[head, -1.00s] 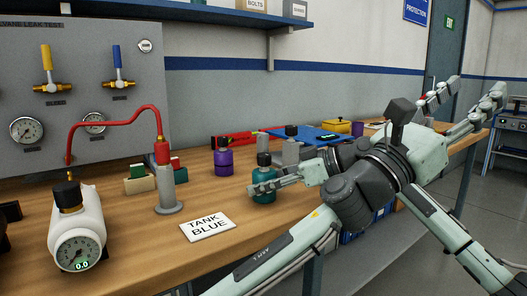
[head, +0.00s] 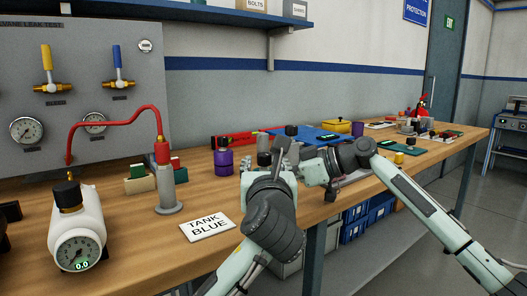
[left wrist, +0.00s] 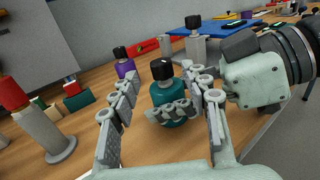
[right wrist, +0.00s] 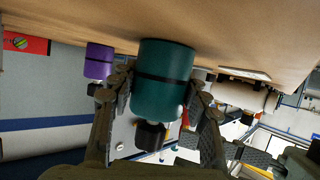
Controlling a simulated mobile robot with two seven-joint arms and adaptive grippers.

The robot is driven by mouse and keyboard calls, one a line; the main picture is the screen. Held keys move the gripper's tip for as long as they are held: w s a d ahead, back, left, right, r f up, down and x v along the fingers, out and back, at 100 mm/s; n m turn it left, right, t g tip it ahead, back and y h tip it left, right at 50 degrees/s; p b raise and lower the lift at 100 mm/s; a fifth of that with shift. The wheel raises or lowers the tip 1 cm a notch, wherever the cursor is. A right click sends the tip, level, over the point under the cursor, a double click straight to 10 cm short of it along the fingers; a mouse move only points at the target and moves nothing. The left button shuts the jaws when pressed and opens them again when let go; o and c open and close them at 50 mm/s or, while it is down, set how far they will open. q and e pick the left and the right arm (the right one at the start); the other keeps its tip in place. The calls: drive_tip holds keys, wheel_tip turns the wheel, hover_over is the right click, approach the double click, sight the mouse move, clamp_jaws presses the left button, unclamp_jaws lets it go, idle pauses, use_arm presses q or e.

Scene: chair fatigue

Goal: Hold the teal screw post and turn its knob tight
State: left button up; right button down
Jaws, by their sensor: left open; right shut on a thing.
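The teal screw post (left wrist: 172,98) stands on the bench with a black knob (left wrist: 161,70) on top, in the left wrist view. In the right wrist view the post (right wrist: 163,85) appears upside down between the fingers, knob (right wrist: 150,136) at the bottom. My right gripper (right wrist: 163,75) is shut on the post's body, reaching in from the right. My left gripper (left wrist: 160,76) is open, its fingers spread on either side of the knob and apart from it as seen from the wrist. In the head view my left gripper (head: 278,152) and wrist hide the post.
A purple post (head: 223,161) stands left of the teal one, and a grey post (left wrist: 195,42) is behind. A "TANK BLUE" card (head: 207,226), a red-topped grey stand (head: 166,186) and a white gauge tank (head: 84,222) are left. A blue mat (head: 318,135) lies behind.

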sight(264, 153)
use_arm(q)
drive_tip(key=w, duration=1)
drive_tip(key=shift+a, duration=0.2)
clamp_jaws()
